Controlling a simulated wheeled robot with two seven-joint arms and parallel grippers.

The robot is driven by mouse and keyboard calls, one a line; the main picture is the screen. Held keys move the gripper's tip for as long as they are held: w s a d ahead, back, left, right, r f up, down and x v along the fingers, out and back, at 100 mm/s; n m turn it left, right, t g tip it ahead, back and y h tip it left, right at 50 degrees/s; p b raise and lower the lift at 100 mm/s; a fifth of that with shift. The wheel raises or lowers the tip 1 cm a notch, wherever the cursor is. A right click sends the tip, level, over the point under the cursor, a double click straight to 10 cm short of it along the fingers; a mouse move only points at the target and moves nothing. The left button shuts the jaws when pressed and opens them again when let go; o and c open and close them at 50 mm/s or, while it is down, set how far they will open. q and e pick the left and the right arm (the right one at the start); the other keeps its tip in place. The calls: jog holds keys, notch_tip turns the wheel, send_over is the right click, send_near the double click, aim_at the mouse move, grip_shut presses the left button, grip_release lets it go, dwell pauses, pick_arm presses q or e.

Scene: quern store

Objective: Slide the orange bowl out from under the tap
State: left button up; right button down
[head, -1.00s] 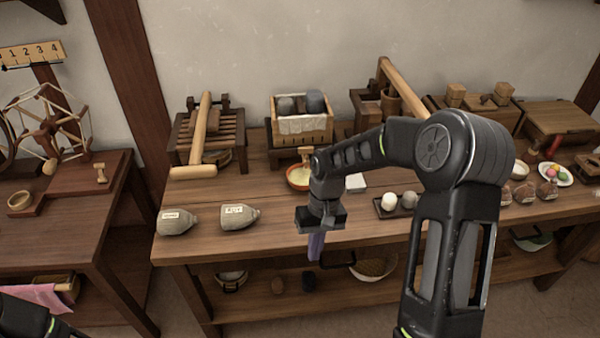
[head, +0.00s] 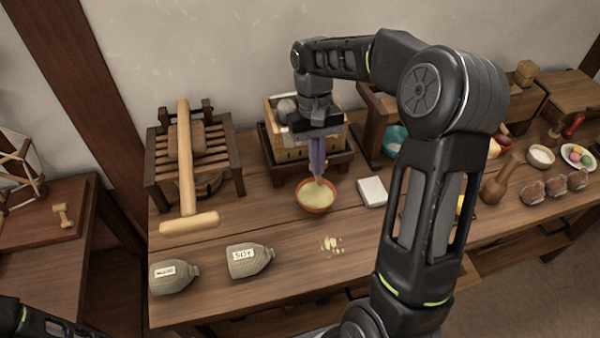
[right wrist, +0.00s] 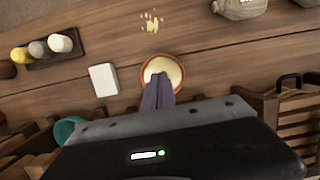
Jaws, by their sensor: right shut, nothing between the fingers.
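The orange bowl (head: 314,210) stands on the bench in front of the wooden press box (head: 283,148), with pale yellow contents. It also shows in the right wrist view (right wrist: 181,67). My right gripper (head: 318,174) is shut and empty. Its purple fingers point down at the bowl's rear side, towards the press. In the right wrist view the fingertips (right wrist: 158,80) overlap the bowl's near part; I cannot tell whether they touch it. The tap is mostly hidden behind the fingers. My left gripper is out of view; only part of that arm shows at the lower left.
A white block (head: 372,191) lies right of the bowl. Pale crumbs (head: 332,243) lie in front of it. Two grey bottles, one labelled SOY (head: 249,261), lie front left. Bench in front of the bowl is mostly clear.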

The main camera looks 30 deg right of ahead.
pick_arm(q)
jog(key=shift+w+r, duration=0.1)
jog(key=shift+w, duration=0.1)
pick_arm(e)
jog(key=shift+w+r, duration=0.1)
jog(key=shift+w, duration=0.1)
send_over(318, 195)
jog(key=s+a, duration=0.3)
jog(key=s, duration=0.1)
jog(key=f, duration=0.9)
jog(key=shift+w+d+f, duration=0.15)
jog(key=shift+w+f, duration=0.1)
jog(key=shift+f, duration=0.1)
jog(key=shift+s, duration=0.1)
